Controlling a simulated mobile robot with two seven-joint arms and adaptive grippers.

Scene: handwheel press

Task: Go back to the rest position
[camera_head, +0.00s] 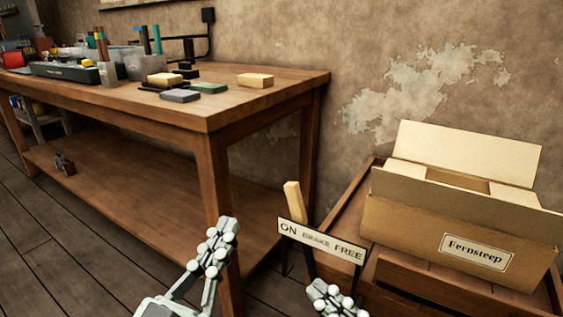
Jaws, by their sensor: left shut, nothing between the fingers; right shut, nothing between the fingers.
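My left gripper (222,239) is in the lower middle of the head view, raised in front of the workbench's front leg. Its fingers are shut with nothing between them. My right gripper (327,290) is at the bottom edge, just below a white sign (322,243) reading "ON BRAKE FREE". Its fingers are shut and empty, and its lower part is cut off by the frame. A wooden lever handle (294,200) sticks up behind the sign. I cannot tell how far my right gripper is from the sign. The press's handwheel is not visible.
A wooden workbench (222,112) with blocks, bins and tools on top fills the left. An open cardboard box (408,222) labelled "Fernsteep" sits on a wooden crate or cabinet (358,203) at the right. Bare plank floor (60,235) shows at the lower left.

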